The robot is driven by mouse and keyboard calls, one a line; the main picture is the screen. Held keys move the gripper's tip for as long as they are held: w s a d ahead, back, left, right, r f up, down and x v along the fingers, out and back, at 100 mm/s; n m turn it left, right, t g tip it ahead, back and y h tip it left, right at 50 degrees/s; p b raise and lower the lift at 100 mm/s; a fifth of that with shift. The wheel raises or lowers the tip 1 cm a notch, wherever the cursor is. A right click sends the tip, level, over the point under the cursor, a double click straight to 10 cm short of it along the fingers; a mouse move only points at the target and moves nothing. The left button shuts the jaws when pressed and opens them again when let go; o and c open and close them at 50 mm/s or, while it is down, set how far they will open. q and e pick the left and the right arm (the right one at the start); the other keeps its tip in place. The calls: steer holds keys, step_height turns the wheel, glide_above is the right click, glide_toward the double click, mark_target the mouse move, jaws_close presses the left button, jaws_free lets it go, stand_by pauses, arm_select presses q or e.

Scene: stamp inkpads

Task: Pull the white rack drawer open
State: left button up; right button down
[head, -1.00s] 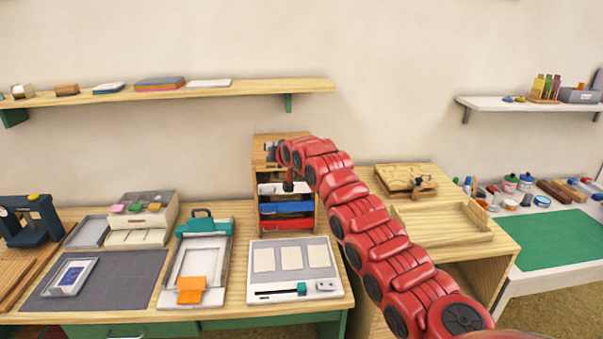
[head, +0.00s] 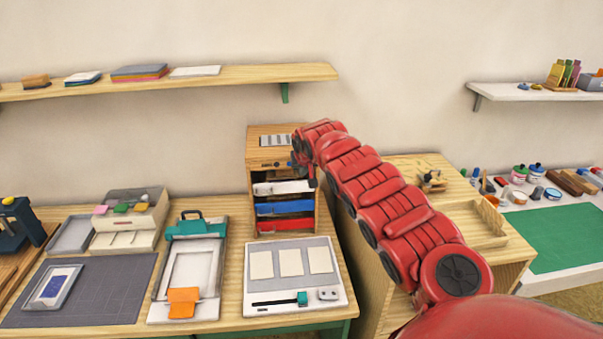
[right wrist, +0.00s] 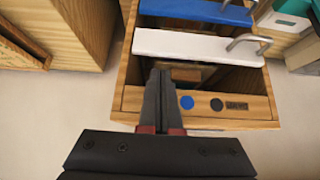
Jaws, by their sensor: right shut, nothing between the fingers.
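The wooden rack (head: 250,158) stands at the back of the bench, with the white drawer (head: 281,188) above a blue and a red one. In the right wrist view the rack appears inverted: the white drawer (right wrist: 190,45) lies beside the blue one, with a grey bar handle (right wrist: 250,42). A dark gap shows between its front and the rack's top board. I cannot tell how far out it sits. My right gripper (head: 310,184) is at the rack's upper right. Its fingers (right wrist: 160,72) are shut and empty near the white front, apart from the handle. My left gripper is not in view.
The blue drawer (head: 284,207) and red drawer (head: 285,223) are below. A white board with cards (head: 255,288) lies before the rack. A wooden cabinet with a tray (head: 505,240) stands to the right. My right arm crosses above it.

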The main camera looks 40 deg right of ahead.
steer(key=x, duration=0.2)
steer(key=shift+w+a+f, duration=0.1)
steer(key=shift+w+f, duration=0.1)
steer(key=shift+w, duration=0.05)
steer(key=shift+w+d+f, duration=0.2)
steer(key=shift+d+f, duration=0.15)
steer(key=shift+f, duration=0.3)
